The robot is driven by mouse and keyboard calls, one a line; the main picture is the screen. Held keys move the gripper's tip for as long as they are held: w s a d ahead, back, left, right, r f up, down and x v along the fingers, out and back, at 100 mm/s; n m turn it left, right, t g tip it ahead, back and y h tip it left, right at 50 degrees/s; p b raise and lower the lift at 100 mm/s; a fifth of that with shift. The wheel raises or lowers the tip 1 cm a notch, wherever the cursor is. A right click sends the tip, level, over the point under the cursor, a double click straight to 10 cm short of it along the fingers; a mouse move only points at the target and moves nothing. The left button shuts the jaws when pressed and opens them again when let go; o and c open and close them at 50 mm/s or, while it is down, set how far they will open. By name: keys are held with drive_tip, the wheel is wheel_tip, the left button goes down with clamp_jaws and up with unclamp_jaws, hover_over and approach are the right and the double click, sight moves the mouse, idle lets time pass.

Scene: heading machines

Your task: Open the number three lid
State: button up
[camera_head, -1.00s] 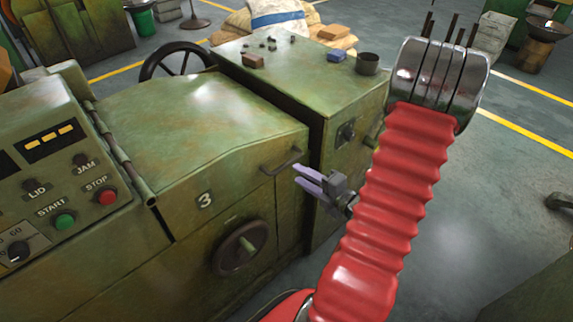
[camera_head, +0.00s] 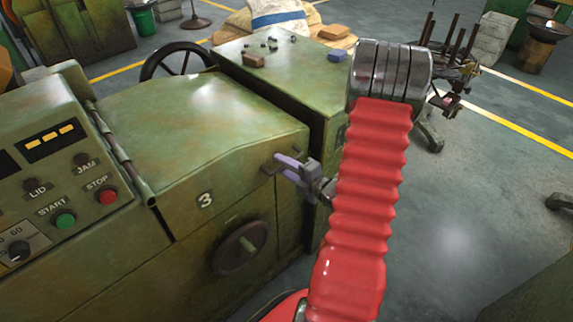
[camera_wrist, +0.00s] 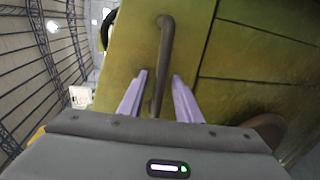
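The number three lid (camera_head: 215,112) is the worn green cover on the machine marked with a white 3 (camera_head: 205,200). It is down, with its hinge (camera_head: 122,160) along the left side. Its dark bar handle (camera_wrist: 166,35) is at the right edge. In the head view the handle is mostly hidden by my gripper. My gripper (camera_head: 283,168) is at the handle, and its pale purple fingers are apart. In the wrist view my gripper (camera_wrist: 160,76) has one finger on each side of the bar, with gaps showing.
A control panel (camera_head: 60,170) with green and red buttons stands left of the lid. A dark round knob (camera_head: 240,247) is on the machine's front below it. A green cabinet (camera_head: 300,85) carrying small blocks stands behind.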

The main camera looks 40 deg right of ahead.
drive_tip(key=shift+c, duration=0.4)
clamp_jaws()
